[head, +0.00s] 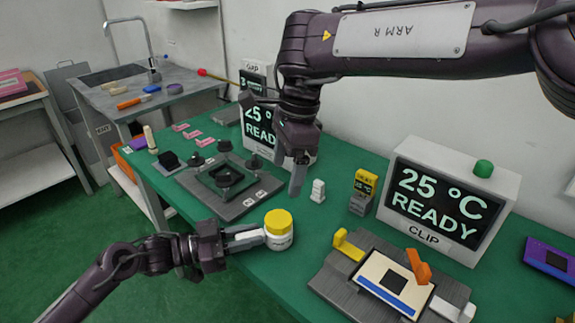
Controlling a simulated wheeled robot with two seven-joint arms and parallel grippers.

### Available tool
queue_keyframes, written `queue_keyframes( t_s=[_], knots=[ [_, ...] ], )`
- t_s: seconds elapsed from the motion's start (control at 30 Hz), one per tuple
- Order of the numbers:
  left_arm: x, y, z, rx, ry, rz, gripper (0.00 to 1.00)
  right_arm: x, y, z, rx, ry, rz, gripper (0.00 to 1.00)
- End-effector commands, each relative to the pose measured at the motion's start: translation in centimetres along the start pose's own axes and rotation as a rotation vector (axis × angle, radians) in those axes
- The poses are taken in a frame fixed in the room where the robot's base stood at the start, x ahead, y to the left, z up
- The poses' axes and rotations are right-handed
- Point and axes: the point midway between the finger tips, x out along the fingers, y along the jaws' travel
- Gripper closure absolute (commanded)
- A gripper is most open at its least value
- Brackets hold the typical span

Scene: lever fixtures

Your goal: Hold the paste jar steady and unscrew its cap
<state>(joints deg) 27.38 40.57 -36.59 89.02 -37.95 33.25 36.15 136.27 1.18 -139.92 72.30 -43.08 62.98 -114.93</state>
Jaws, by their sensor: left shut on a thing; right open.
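The paste jar (279,240) is white and stands upright on the green bench near its front edge. Its yellow cap (278,221) sits on top. My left gripper (262,238) comes in from the left and is shut on the jar's white body, below the cap. My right gripper (297,172) hangs down from above, open and empty, up and slightly right of the cap and apart from it. The far sides of the jar are hidden.
A dark fixture (228,183) stands left of the jar. A grey clip fixture (390,285) with yellow and orange levers is at the right. A display box (447,198) reads 25 °C READY. A small white item (318,191) stands behind the jar. Some bench around the jar is clear.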

Motion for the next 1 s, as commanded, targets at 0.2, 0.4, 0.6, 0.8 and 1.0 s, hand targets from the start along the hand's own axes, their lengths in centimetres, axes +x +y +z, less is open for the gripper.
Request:
queue_keyframes(
  t_s=[0.2, 0.4, 0.6, 0.8, 1.0],
  knots=[
    [0.0, 0.1, 0.1, -0.001, 0.000, 0.001, 1.00, 1.8, -0.1, -0.1, -0.002, 0.016, -0.002, 0.20],
    [0.0, 0.1, 0.0, -0.001, 0.000, 0.001, 1.00, 5.6, 0.0, -0.1, -0.002, 0.013, 0.000, 0.20],
    [0.0, 0.1, 0.0, -0.001, 0.000, 0.001, 1.00, 9.2, -0.1, -0.2, -0.002, 0.013, -0.001, 0.20],
    [0.0, 0.1, 0.0, -0.001, 0.000, 0.001, 1.00, 11.3, -0.1, -0.2, -0.001, 0.013, -0.003, 0.20],
    [0.0, 0.1, 0.0, -0.001, 0.000, 0.001, 1.00, 11.9, -0.1, -0.2, -0.001, 0.014, -0.004, 0.20]
  ],
)
